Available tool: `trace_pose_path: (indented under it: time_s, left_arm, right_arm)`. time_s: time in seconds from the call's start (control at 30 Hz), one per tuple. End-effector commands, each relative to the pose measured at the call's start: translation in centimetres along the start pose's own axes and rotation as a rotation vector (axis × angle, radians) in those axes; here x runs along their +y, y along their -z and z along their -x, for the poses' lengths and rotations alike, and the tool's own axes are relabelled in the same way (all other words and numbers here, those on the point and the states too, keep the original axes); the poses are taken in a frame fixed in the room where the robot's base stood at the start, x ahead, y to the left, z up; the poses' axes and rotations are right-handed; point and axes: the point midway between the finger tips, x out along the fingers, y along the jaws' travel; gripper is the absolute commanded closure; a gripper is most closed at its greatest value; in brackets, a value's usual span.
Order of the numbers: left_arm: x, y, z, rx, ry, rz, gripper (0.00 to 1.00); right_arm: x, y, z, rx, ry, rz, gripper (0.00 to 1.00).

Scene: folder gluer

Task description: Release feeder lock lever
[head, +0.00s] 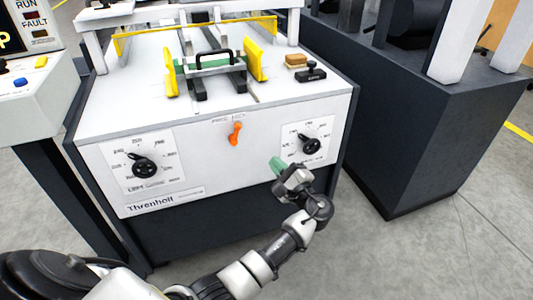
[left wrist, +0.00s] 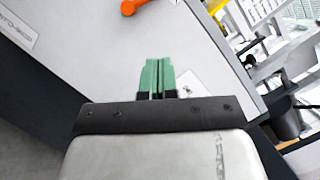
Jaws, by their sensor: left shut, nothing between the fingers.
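The feeder lock lever (head: 235,133) is a small orange lever on the white front panel of the feeder, between two black dials. Its orange end also shows at the top of the left wrist view (left wrist: 133,6). My left gripper (head: 276,165) has green fingertips and is in front of the panel, to the right of and below the lever, near the right dial. The left wrist view shows the green fingers (left wrist: 157,76) shut together and empty, apart from the lever. My right gripper is not in view.
The left dial (head: 144,166) and right dial (head: 311,146) are on the same panel. Yellow guides (head: 256,60) and a black handle (head: 212,57) are on the feeder top. A dark machine base (head: 420,130) stands at right, with grey floor between.

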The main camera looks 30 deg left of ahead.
Motion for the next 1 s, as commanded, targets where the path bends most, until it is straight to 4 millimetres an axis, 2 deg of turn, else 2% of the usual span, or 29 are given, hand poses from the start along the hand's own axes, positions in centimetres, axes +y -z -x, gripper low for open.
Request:
trace_pose_path:
  time_s: [0.37, 0.43, 0.47, 0.53, 0.7, 1.0]
  left_arm:
    - [0.0, 0.0, -7.9, -0.003, 0.001, -0.001, 1.0]
    - [0.0, -0.2, -9.2, -0.003, 0.0, 0.0, 1.0]
    - [-0.1, -0.8, -9.5, -0.002, 0.001, 0.001, 1.0]
    - [0.0, -1.6, -10.2, -0.001, 0.001, 0.001, 1.0]
    - [0.0, -2.6, -11.2, 0.0, 0.001, 0.001, 1.0]
    - [0.1, -2.8, -11.5, 0.001, 0.0, 0.0, 1.0]
  right_arm:
    - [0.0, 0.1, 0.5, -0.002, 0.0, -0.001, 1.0]
    - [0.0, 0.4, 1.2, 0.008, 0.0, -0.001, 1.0]
    - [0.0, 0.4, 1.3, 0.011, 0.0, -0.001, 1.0]
    - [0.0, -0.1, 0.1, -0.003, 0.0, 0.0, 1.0]
    - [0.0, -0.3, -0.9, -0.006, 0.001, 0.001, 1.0]
    - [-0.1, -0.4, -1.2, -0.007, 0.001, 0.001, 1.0]
